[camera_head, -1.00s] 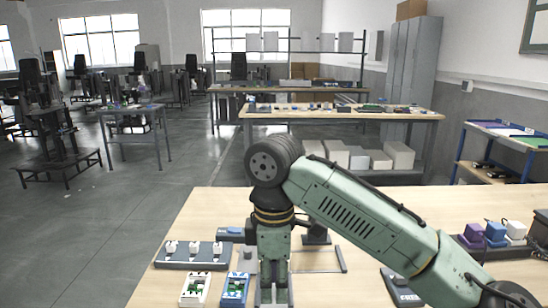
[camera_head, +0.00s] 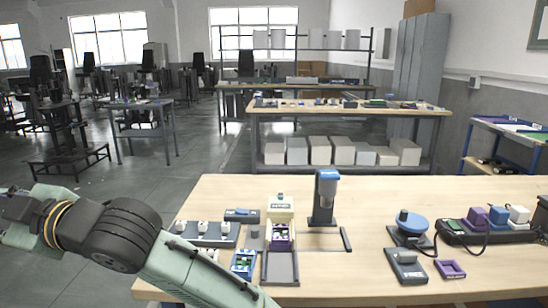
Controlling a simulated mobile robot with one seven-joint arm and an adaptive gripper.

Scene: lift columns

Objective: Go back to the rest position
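My green arm comes up from the bottom edge of the head view and reaches to the left. Its dark round joint is at the lower left, left of the wooden workbench (camera_head: 380,195). The end of the arm runs to the left edge of the picture, and my gripper's fingers do not show. I cannot see whether it holds anything. The arm is clear of the things on the bench, apart from covering part of the bench's near left corner in this view.
On the bench stand a grey rack with white pieces (camera_head: 205,236), a blue-and-white tray (camera_head: 243,264), a dark upright device (camera_head: 324,200), a round blue device (camera_head: 412,224), a purple frame (camera_head: 450,269) and a strip with coloured blocks (camera_head: 484,236).

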